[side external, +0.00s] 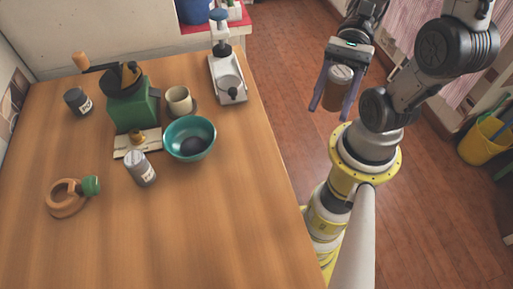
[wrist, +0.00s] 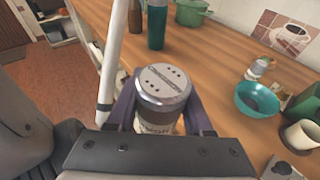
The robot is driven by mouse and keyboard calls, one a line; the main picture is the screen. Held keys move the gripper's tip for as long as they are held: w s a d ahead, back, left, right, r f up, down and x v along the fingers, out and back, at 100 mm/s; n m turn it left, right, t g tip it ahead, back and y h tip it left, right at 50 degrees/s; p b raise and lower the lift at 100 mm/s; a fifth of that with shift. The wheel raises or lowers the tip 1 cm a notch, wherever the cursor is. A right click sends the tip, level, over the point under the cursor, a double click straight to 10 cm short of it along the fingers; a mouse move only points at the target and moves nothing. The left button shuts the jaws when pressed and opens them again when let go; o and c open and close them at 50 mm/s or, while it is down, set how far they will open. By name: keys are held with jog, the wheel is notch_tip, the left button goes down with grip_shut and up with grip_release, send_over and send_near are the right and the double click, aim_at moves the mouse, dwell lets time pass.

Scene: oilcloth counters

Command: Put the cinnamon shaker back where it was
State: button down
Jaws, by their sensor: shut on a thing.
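My gripper (side external: 331,108) is shut on a brown shaker (side external: 335,92) with a pale lid. It holds the shaker in the air to the right of the wooden table, over the floor side near my base. In the wrist view the shaker (wrist: 162,93) sits between the two fingers, its silver lid with small holes facing the camera. Its label is mostly hidden. A silver-grey shaker (side external: 140,169) stands on the table left of the teal bowl (side external: 190,157). A dark jar with a pale label (side external: 77,102) stands at the far left.
A green grinder (side external: 134,110), a cream mug (side external: 180,100) and a white press stand (side external: 228,92) stand at the back. A wooden ring piece (side external: 66,203) lies at front left. In the wrist view a dark green bottle (wrist: 157,25) stands beyond.

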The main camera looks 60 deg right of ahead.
jog(key=shift+w+d+m+t, duration=0.35)
jog(key=shift+w+m+t, duration=0.15)
jog(key=shift+t, duration=0.4)
send_over(249, 161)
jog(key=f, duration=0.9)
jog(key=shift+s+d+f, duration=0.1)
jog(key=shift+s+d, duration=0.15)
jog(key=shift+w+a+f, duration=0.1)
jog(key=shift+w+f, duration=0.05)
jog(key=shift+f, duration=0.8)
jog(key=shift+w+a+f, duration=0.1)
jog(key=shift+f, duration=0.85)
jog(key=shift+f, duration=0.2)
jog(key=shift+c, duration=1.5)
grip_release()
jog(key=shift+r, duration=0.15)
